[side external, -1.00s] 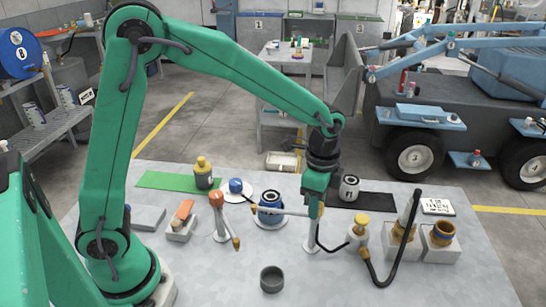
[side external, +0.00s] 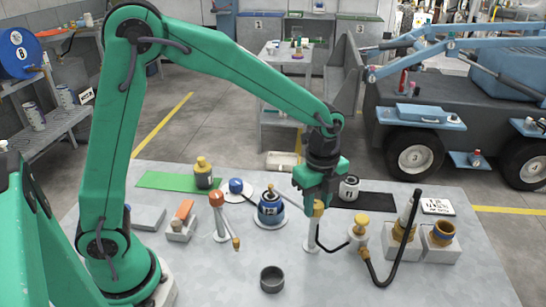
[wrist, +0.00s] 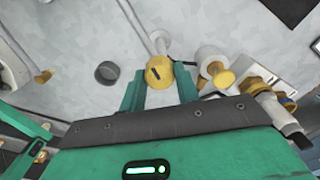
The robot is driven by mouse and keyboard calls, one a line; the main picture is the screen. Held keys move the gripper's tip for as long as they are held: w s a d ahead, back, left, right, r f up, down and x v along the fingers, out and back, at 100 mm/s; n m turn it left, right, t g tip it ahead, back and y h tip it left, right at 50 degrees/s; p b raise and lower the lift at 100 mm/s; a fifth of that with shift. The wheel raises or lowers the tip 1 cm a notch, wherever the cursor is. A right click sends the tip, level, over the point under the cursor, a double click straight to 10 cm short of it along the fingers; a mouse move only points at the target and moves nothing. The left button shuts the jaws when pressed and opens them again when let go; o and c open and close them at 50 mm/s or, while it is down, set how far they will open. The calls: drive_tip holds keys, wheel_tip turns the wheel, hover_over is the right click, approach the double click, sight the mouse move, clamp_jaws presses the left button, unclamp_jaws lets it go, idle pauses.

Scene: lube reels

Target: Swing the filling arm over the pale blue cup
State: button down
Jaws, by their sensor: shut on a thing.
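My gripper (side external: 318,203) is shut on the yellow knob on top of a white post, the filling arm (side external: 311,240). In the wrist view the knob (wrist: 159,72) sits between the two green fingers. The arm's thin bar runs up and left from the post, partly behind my gripper, with its yellow tip (side external: 270,188) at the top of a blue cup. This blue cup (side external: 270,210) has a dark label and stands on a white disc. A smaller blue cup (side external: 236,186) stands on a pale disc further left. Neither looks clearly pale; I cannot tell whether the tip is directly above either.
A second post with an orange head (side external: 216,198) stands left. A dark grey cup (side external: 271,279) is in front, also in the wrist view (wrist: 107,71). A white pot with a yellow cap (side external: 359,232) and a black hose (side external: 400,262) are close on the right.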

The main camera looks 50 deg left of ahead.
drive_tip(key=shift+r, duration=0.1)
drive_tip(key=c, duration=1)
unclamp_jaws()
drive_tip(key=shift+c, duration=0.2)
drive_tip(key=shift+r, duration=3.9)
